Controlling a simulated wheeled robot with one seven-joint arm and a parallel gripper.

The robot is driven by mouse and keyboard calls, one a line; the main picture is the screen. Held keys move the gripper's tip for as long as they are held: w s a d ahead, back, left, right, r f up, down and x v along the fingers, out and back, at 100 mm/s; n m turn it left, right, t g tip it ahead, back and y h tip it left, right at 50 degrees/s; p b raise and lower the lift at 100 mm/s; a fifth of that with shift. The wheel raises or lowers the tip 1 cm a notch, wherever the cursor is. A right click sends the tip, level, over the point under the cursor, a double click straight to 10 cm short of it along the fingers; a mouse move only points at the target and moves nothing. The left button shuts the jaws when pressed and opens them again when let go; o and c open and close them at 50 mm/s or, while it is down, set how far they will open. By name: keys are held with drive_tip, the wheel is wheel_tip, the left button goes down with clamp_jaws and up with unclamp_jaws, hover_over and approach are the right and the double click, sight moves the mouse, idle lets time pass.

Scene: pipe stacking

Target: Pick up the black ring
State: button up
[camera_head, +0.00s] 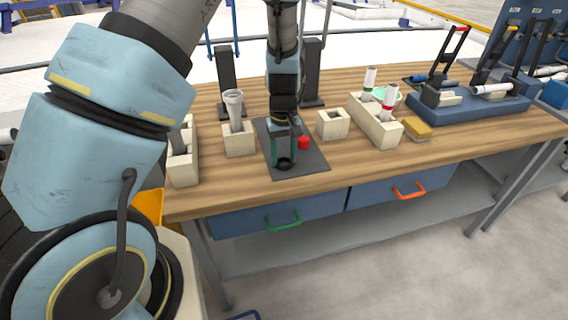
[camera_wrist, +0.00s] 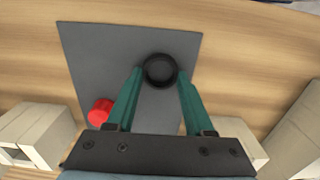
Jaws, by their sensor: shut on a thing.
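The black ring (camera_wrist: 160,71) is between the tips of my gripper (camera_wrist: 160,76) in the wrist view, with a green finger on each side of it. In the head view the black ring (camera_head: 284,163) shows at the lower end of my gripper (camera_head: 284,157), over the grey mat (camera_head: 309,169). My gripper is shut on the ring. I cannot tell whether the ring still touches the mat (camera_wrist: 85,45).
Cream holder blocks stand on both sides: one with a grey pipe (camera_head: 234,105), an empty one (camera_head: 332,124), and one with red- and green-banded pipes (camera_head: 388,103). A yellow block (camera_head: 418,130) lies farther right.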

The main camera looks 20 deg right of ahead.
clamp_jaws()
